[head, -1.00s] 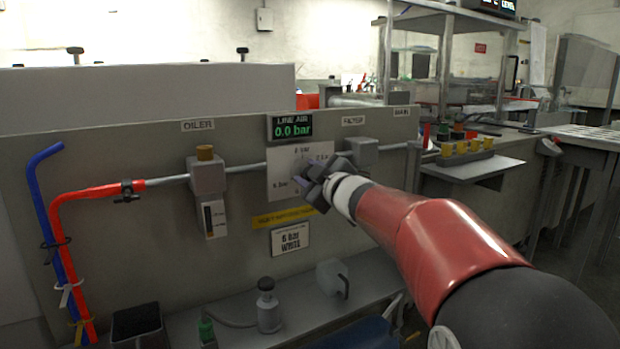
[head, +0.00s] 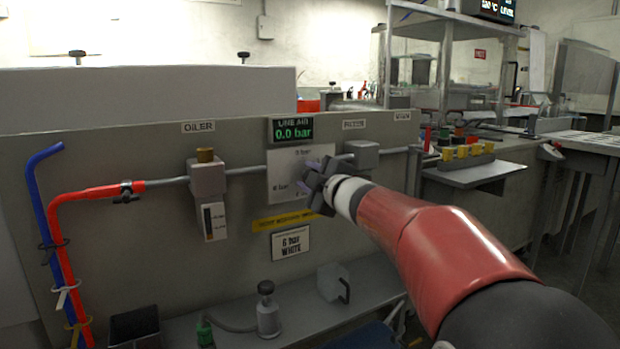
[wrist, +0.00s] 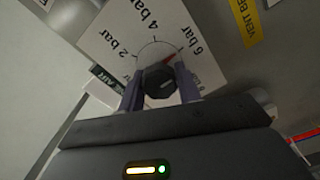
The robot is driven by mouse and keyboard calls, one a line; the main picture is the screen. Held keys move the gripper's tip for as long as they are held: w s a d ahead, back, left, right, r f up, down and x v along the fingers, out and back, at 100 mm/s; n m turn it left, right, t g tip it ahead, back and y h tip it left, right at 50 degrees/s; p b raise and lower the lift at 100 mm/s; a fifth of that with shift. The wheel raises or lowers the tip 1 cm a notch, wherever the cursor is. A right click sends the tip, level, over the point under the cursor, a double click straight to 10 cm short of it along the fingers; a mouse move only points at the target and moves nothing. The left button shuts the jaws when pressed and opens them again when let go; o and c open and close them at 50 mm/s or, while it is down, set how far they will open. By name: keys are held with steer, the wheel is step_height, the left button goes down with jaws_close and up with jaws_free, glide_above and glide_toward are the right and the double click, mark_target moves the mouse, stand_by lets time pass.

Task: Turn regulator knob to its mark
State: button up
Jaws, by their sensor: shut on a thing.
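The regulator knob (wrist: 158,84) is dark and faceted in the wrist view, in front of a white dial plate (wrist: 112,32). The plate has 2, 4 and 6 bar labels and a short red mark (wrist: 168,58) on the 6 bar side. My gripper (wrist: 160,88) has its two purple fingers closed on the knob's sides. In the head view my gripper (head: 316,182) covers the knob and the plate's right part (head: 284,180). The line air display (head: 292,132) reads 0.0 bar. A card (head: 290,242) reads 6 bar WHITE.
The oiler (head: 207,180) is on the pipe to the left, and the filter block (head: 362,153) is close to the right of my gripper. A yellow strip (head: 284,219) is below the plate. A lower shelf holds a bottle (head: 267,312) and a grey container (head: 333,284).

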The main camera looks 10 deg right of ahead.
steer(key=shift+f, duration=0.1)
steer(key=o, duration=1)
steer(key=shift+c, duration=0.2)
steer(key=v, duration=0.7)
steer(key=shift+s, duration=0.35)
steer(key=shift+s+d, duration=0.1)
steer(key=shift+d, duration=0.05)
steer(key=s+d+f+m+g+h, duration=0.2)
steer(key=s+f+m+h, duration=0.25)
steer(key=s+m, duration=0.2)
steer(key=s+d+f+m+g+h, duration=0.2)
steer(key=s+d+f+m+h, duration=0.1)
steer(key=s+f+m+h, duration=0.25)
steer(key=s+a+f+m+g+y, duration=0.2)
steer(key=s+f, duration=0.4)
steer(key=s, duration=0.3)
steer(key=s+a+f+m+g+y, duration=0.2)
steer(key=s+a+f+g, duration=0.3)
steer(key=s+f, duration=0.2)
steer(key=s, duration=0.2)
steer(key=shift+s+f+g, duration=0.2)
steer(key=shift+s+g, duration=0.1)
steer(key=shift+s, duration=0.1)
